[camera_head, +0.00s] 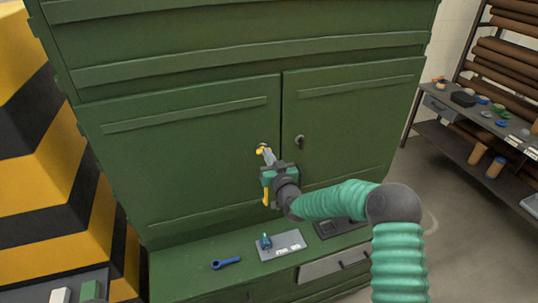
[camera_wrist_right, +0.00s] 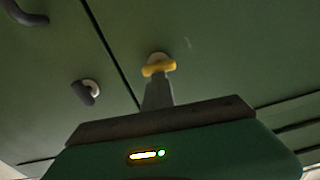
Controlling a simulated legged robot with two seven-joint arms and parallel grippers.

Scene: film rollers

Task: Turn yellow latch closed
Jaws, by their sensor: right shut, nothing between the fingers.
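The yellow latch (camera_head: 261,149) sits on a round mount on the left door of the green cabinet (camera_head: 185,160), near the gap between the two doors. In the right wrist view the yellow latch (camera_wrist_right: 158,68) lies crosswise, just beyond my fingertips. My right gripper (camera_head: 268,155) is shut and empty, with its tips at the latch. It also shows in the right wrist view (camera_wrist_right: 158,84), its tips against or just in front of the latch; I cannot tell if they touch. My left gripper is not in view.
A dark latch (camera_head: 299,141) is on the right door; it also shows in the wrist view (camera_wrist_right: 86,92). A blue wrench (camera_head: 226,263) and a grey plate (camera_head: 283,245) with a blue part lie on the ledge below. A shelf (camera_head: 470,117) stands at right.

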